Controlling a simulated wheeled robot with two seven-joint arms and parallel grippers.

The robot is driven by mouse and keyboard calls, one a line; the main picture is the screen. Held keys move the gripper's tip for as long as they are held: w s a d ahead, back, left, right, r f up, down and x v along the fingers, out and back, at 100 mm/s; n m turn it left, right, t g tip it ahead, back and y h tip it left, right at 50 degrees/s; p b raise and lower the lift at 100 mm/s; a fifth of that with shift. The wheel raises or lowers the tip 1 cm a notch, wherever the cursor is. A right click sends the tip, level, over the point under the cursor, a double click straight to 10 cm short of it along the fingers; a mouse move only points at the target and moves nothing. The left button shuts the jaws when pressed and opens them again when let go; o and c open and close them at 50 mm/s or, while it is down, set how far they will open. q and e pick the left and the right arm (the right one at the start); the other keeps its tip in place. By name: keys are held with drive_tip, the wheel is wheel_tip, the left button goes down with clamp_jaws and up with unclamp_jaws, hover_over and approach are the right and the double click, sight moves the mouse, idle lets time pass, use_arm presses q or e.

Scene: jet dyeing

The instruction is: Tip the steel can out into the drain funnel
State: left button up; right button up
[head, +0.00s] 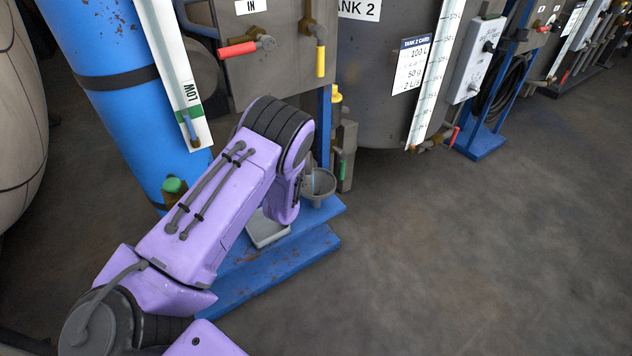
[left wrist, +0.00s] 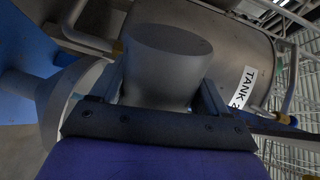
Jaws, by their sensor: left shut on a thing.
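The drain funnel (head: 318,187) is a grey bowl on the blue plinth, just right of my left forearm in the head view. My left arm hides its gripper and the can there. In the left wrist view, my left gripper (left wrist: 160,95) is shut on the steel can (left wrist: 165,70), a plain grey cylinder between the fingers. That view is rolled, with the ceiling at right, so the can appears tipped well over on its side. One flat end shows; I cannot tell whether liquid is leaving it. A grey cone-like shape, possibly the funnel, is at left. My right gripper is out of view.
A blue cylinder (head: 110,70) stands at left behind my arm. Red (head: 240,48) and yellow (head: 320,60) valve handles stick out above the plinth (head: 280,265). The Tank 2 vessel (head: 380,90) stands behind the funnel. The floor at right is clear.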

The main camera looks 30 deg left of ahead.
use_arm(q)
drive_tip(key=shift+w+d+f+m, duration=0.1)
drive_tip(key=shift+f+m, duration=0.05)
drive_tip(key=shift+m, duration=0.25)
idle(0.3)
